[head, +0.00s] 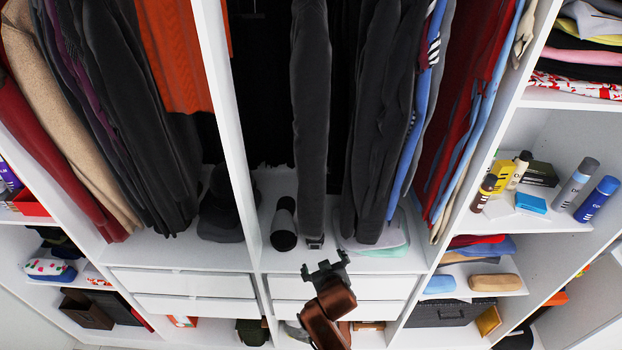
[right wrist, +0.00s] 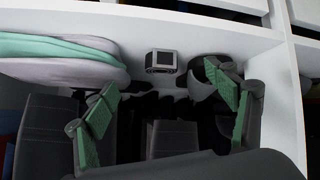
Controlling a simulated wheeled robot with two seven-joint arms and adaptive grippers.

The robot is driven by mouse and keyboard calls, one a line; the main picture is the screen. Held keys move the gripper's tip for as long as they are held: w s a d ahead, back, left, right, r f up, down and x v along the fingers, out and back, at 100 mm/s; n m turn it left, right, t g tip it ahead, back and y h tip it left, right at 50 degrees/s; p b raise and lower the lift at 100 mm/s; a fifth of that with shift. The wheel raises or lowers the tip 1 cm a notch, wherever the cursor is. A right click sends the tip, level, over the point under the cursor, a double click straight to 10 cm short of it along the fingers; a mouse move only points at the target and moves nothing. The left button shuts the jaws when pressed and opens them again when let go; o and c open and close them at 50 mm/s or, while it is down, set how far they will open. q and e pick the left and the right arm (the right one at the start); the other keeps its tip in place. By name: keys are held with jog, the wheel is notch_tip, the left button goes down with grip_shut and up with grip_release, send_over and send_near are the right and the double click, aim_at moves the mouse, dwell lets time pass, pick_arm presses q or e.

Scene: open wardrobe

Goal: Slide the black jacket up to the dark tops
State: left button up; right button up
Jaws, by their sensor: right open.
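The black jacket (head: 311,110) hangs alone in the middle bay, with a gap on each side of it. The dark tops (head: 376,120) hang close together to its right, beside blue and red clothes. My right gripper (head: 325,268) is open in front of the drawers, below and in front of the jacket's hem. In the right wrist view my open fingers (right wrist: 168,88) stand wide apart, with a dark garment, seemingly the jacket (right wrist: 173,138), visible beyond and between them. Dark cloth, seemingly the tops (right wrist: 42,130), is at the left there. My left gripper is not in view.
A white divider (head: 232,130) stands left of the bay. White drawers (head: 345,286) are below.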

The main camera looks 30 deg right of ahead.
aim_at(310, 172)
jog(key=w+r+t, duration=0.1)
jog(key=r, duration=0.5)
jog(key=w+a+r+m+t+h, duration=0.1)
jog(key=w+r, duration=0.1)
jog(key=r, duration=0.4)
jog(key=w+a+r+m+t+h, duration=0.1)
jog(key=w+r, duration=0.1)
jog(key=r, duration=0.5)
jog(key=shift+t+p, duration=0.4)
jog(key=r+m+h, duration=0.1)
jog(key=r, duration=0.4)
jog(key=s+r+m+t+h, duration=0.1)
jog(key=r, duration=0.4)
jog(key=a+r+m+t+h, duration=0.1)
jog(key=r, duration=0.3)
jog(key=shift+s+r+p, duration=0.35)
jog(key=shift+s+r, duration=0.05)
jog(key=shift+w+d+r, duration=0.15)
jog(key=shift+r, duration=0.05)
jog(key=p+x, duration=0.2)
jog(key=x, duration=0.4)
jog(key=shift+w+d, duration=0.4)
jog(key=shift+w, duration=0.05)
jog(key=shift+f, duration=0.1)
jog(key=shift+c, duration=0.3)
jog(key=c, duration=2)
jog(key=shift+o, duration=0.2)
